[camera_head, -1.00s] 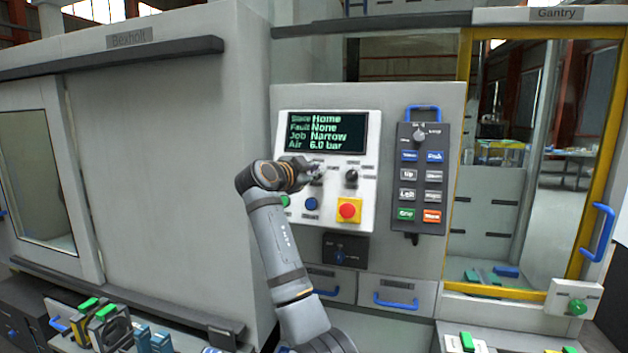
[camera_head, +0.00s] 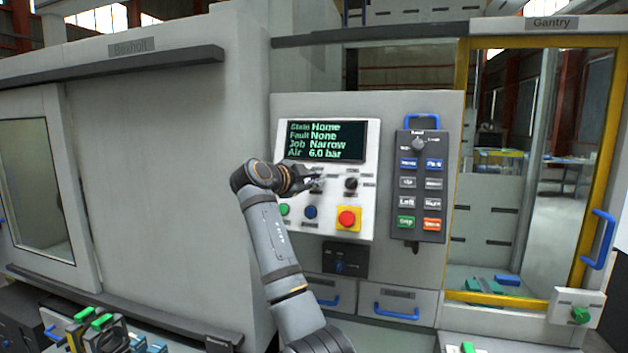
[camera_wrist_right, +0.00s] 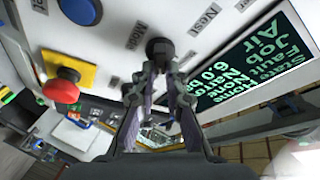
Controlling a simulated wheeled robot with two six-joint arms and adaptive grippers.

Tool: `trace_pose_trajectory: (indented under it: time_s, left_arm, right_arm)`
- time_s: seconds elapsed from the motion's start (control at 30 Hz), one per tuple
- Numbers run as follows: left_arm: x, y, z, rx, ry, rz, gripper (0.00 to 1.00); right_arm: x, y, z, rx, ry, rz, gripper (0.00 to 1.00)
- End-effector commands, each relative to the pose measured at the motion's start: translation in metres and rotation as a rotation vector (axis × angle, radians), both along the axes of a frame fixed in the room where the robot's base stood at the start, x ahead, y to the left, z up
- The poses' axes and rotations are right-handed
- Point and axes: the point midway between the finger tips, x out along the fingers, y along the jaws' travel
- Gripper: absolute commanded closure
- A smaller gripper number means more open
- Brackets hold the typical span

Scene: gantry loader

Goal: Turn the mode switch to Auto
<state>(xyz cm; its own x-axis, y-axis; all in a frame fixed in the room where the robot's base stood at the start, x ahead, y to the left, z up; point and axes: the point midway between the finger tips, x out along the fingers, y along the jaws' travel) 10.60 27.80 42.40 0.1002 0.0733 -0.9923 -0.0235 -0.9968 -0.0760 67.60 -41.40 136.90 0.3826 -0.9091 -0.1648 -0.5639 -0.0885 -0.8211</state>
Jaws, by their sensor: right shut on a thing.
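The control panel (camera_head: 367,200) stands in the middle of the head view, with a screen (camera_head: 325,140) reading Home, None, Narrow and 6.0 bar. My right gripper (camera_head: 312,182) reaches the panel's left selector below the screen. In the right wrist view, the fingers of my right gripper (camera_wrist_right: 160,78) are closed around this dark knob, the mode switch (camera_wrist_right: 160,47). Small labels surround it; which position it points to cannot be read. A second black selector (camera_head: 351,184) sits just to its right in the head view. My left gripper is not in view.
A red emergency stop (camera_head: 347,218) on a yellow plate lies below right of the grip. Green (camera_head: 284,209) and blue (camera_head: 310,212) buttons lie below it. A dark pendant (camera_head: 420,185) with its own knob hangs to the right, beside the yellow-framed gantry door (camera_head: 463,170).

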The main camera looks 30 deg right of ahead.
Motion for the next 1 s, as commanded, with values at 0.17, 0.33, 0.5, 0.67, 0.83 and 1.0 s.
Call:
trace_pose_trajectory:
  time_s: [0.17,0.33,0.5,0.67,0.83,1.0]
  left_arm:
    - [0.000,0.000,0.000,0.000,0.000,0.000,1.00]
    - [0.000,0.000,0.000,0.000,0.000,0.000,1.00]
    - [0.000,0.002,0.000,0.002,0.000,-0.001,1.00]
    - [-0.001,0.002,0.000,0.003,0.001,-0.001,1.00]
    - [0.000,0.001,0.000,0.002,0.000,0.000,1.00]
    - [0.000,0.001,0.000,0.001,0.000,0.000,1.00]
  right_arm:
    - [0.000,0.000,-0.002,0.003,0.002,0.000,0.76]
    - [0.000,0.000,-0.001,0.002,0.002,0.000,0.65]
    - [0.000,0.000,-0.001,0.001,0.001,0.000,0.65]
    - [-0.004,0.014,0.002,0.002,-0.001,0.005,0.65]
    - [-0.019,0.051,0.008,0.003,-0.001,0.007,0.65]
    - [-0.035,0.086,0.014,0.003,0.001,0.005,0.65]
